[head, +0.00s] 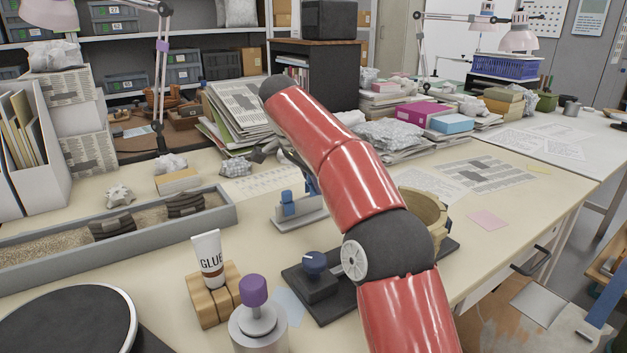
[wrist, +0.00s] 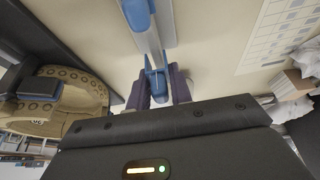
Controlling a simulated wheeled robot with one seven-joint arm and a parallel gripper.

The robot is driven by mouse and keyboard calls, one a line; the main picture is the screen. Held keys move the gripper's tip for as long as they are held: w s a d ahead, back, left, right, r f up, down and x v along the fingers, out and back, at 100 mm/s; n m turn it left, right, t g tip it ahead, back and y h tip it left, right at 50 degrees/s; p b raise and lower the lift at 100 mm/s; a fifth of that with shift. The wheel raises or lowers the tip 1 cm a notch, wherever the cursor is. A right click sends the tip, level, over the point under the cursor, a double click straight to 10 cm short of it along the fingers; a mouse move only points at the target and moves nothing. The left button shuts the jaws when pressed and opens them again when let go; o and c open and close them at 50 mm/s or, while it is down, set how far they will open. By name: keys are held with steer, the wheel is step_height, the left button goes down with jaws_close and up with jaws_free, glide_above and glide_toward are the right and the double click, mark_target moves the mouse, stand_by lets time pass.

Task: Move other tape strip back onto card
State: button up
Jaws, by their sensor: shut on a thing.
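My gripper (wrist: 157,88) has its dark purple fingers shut on a small blue piece (wrist: 155,80) at the end of a pale grey bar. In the head view my red arm hides most of the gripper. A pale grey stand with a blue block (head: 288,203) is beside the arm. A white card with rows of small marks (head: 262,184) lies behind the stand; a gridded sheet, likely the same card, shows in the wrist view (wrist: 280,32). I cannot make out a separate tape strip in either view.
A tan bowl (head: 424,207) sits right of my arm, partly hidden. A glue tube (head: 208,257) stands in a wooden block. A sand tray with dark sherds (head: 112,229) lies left. A dark knobbed device (head: 315,274) is in front. The table's right side is fairly clear.

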mark_target(307, 177)
steer(key=shift+f+b, duration=0.65)
steer(key=shift+f, duration=0.8)
stand_by(1.6)
stand_by(0.4)
steer(key=o, duration=0.8)
steer(key=p+v, duration=0.1)
steer(key=v, duration=0.4)
steer(key=shift+a+r, duration=0.15)
steer(key=shift+r, duration=0.1)
steer(key=shift+v, duration=1.1)
